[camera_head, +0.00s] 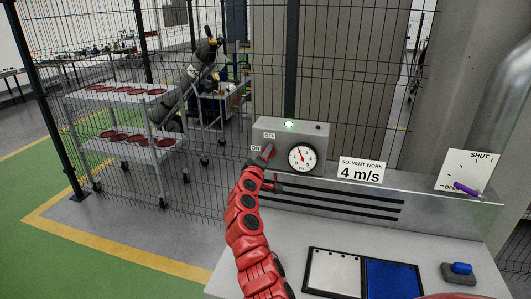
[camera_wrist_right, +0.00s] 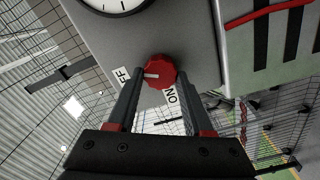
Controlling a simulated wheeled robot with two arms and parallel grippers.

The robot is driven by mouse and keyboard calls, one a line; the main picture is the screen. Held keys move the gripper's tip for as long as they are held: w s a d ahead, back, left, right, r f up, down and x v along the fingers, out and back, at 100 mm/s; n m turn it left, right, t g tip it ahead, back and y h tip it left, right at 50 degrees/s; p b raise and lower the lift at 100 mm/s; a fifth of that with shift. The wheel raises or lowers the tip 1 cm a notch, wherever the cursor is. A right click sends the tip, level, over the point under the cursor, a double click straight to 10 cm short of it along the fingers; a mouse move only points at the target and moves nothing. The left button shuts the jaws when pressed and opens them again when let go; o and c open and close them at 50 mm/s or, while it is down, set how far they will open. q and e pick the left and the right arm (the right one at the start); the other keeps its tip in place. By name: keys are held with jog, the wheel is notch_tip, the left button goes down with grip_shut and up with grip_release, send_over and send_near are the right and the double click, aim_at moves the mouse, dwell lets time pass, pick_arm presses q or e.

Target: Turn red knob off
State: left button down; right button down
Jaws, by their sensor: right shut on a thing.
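The red knob (camera_head: 267,151) is on the front of a grey control box (camera_head: 264,129), beside an OFF label above it and an ON label to its left. In the right wrist view, the knob (camera_wrist_right: 161,69) sits between the two fingertips of my right gripper (camera_wrist_right: 159,80), which is shut on it. The knob's white mark points left, towards the partly visible OFF label (camera_wrist_right: 122,77). The ON label (camera_wrist_right: 171,97) is below the knob. My red right arm partly hides the knob area in the head view. My left gripper is not in view.
A round gauge (camera_head: 302,157) and a lit green lamp (camera_head: 289,125) are on the box. A "4 m/s" sign (camera_head: 361,170) and a purple lever (camera_head: 466,189) are to the right. Wire fencing stands behind.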

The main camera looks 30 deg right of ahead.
jog(key=n+p, duration=0.2)
jog(key=n, duration=0.2)
jog(key=shift+f+n, duration=0.1)
jog(key=shift+n, duration=0.6)
jog(key=shift+c, duration=1.5)
grip_release()
